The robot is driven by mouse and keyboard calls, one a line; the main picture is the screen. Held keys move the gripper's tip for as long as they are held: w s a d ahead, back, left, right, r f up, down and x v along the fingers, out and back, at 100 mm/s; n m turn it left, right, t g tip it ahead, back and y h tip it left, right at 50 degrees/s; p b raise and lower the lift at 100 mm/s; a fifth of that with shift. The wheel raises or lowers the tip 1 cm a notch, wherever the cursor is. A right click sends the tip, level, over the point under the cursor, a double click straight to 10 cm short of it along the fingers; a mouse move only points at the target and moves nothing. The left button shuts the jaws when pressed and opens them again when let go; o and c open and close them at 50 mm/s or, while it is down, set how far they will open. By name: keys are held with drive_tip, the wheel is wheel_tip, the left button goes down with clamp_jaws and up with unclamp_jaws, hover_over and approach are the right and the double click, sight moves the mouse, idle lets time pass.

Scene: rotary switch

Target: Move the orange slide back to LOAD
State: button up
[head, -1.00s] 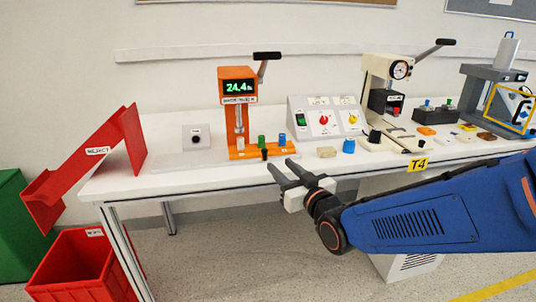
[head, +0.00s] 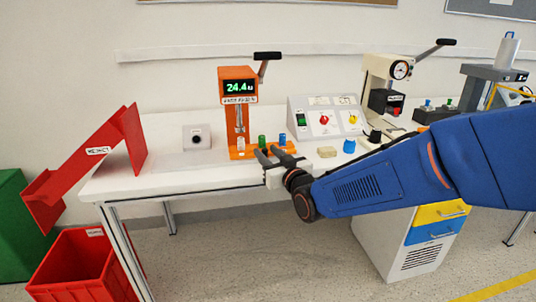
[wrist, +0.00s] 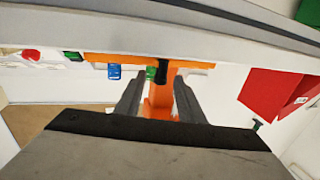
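The orange press (head: 238,88) stands on the white bench with a lit display on its head. Its low orange base part (head: 240,155), which seems to include the slide, also shows as an orange strip in the wrist view (wrist: 190,63). I cannot tell slide from base, and no LOAD marking is readable. A black knob (wrist: 160,70) projects from the strip. My gripper (head: 269,153) is open at the bench's front edge, in front of the press. In the wrist view the knob appears between and beyond the open fingertips (wrist: 157,85); no contact is visible.
A green cylinder (head: 262,141) and a blue cylinder (head: 282,139) stand beside the press. A control box (head: 325,118) and a beige block (head: 327,152) are to the right. A grey button box (head: 197,138) and red reject chute (head: 95,160) are left.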

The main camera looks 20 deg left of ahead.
clamp_jaws()
drive_tip(key=shift+a, duration=0.1)
drive_tip(key=s+a, duration=0.4)
drive_tip(key=a, duration=0.2)
drive_tip(key=s+a, duration=0.4)
drive_tip(key=a, duration=0.2)
drive_tip(key=s+a, duration=0.3)
drive_tip(key=a, duration=0.4)
drive_tip(key=shift+s, duration=0.4)
drive_tip(key=shift+s+a, duration=0.1)
unclamp_jaws()
drive_tip(key=shift+s+a, duration=0.1)
drive_tip(key=shift+a, duration=0.1)
